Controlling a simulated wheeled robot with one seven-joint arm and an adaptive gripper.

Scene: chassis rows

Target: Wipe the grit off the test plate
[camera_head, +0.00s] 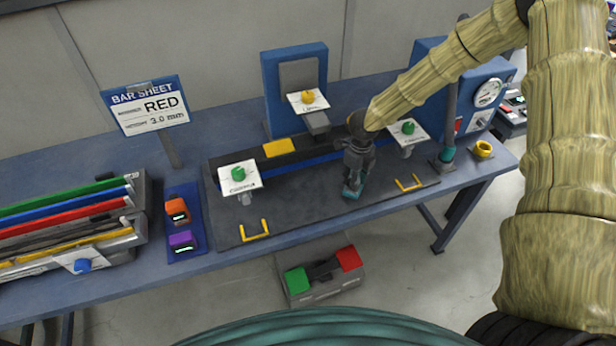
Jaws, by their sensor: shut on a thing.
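My gripper (355,178) reaches down over the right half of a dark grey plate (300,208) on the blue bench; I take this to be the test plate. No grit can be made out on the plate at this size.
Green-knobbed card stands (240,175) (408,130) flank the plate. A blue frame (295,65) stands behind it. Yellow brackets (255,231) (409,184) sit along its front. Colored bars (65,210) and a blue tray (187,245) lie left. A dark post (450,110) stands right.

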